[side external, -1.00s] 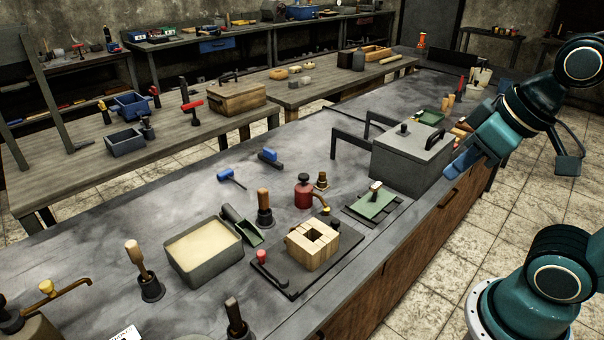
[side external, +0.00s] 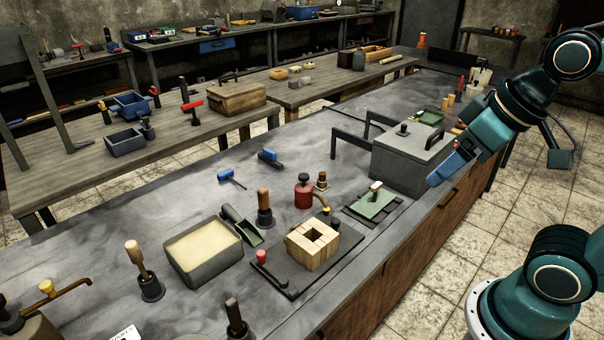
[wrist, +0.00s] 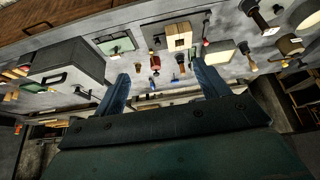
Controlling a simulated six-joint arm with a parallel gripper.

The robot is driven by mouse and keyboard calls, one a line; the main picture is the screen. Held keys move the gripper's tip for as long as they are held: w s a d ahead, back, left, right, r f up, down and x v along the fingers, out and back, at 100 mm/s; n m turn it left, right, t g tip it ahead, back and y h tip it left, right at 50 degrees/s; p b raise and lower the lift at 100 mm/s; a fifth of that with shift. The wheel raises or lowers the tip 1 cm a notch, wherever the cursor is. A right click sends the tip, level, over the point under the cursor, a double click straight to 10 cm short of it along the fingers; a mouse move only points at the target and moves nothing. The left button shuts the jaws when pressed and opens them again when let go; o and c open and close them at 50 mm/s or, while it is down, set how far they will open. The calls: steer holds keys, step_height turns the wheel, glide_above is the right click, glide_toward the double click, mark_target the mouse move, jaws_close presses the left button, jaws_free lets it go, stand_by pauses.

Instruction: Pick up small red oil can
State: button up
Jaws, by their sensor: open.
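The small red oil can (side external: 303,193) with a dark cap and a brass spout stands upright on the grey workbench (side external: 200,200), behind the wooden block mould. It also shows small in the wrist view (wrist: 155,62), between the fingers. My gripper (side external: 440,178) is in the air beside the grey lidded box, right of the can and well apart from it. In the wrist view my gripper (wrist: 160,82) has its two blue fingers spread wide with nothing between them.
The grey lidded box (side external: 410,160) stands between my gripper and the back of the bench. A green pad (side external: 374,203), the wooden block mould (side external: 313,245), a sand tray (side external: 204,250) and a wooden-handled rammer (side external: 264,210) surround the can.

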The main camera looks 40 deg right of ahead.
steer(key=w+n, duration=0.2)
steer(key=w, duration=0.8)
steer(key=n+g+y, duration=0.2)
steer(key=n, duration=0.1)
glide_above(307, 186)
steer(key=s+d, duration=0.2)
steer(key=s, duration=0.2)
step_height(307, 186, down, 17)
steer(key=shift+r, duration=0.15)
steer(key=shift+x, duration=4.25)
steer(key=shift+w, duration=0.15)
steer(key=shift+x, duration=2.5)
steer(key=shift+w, duration=0.1)
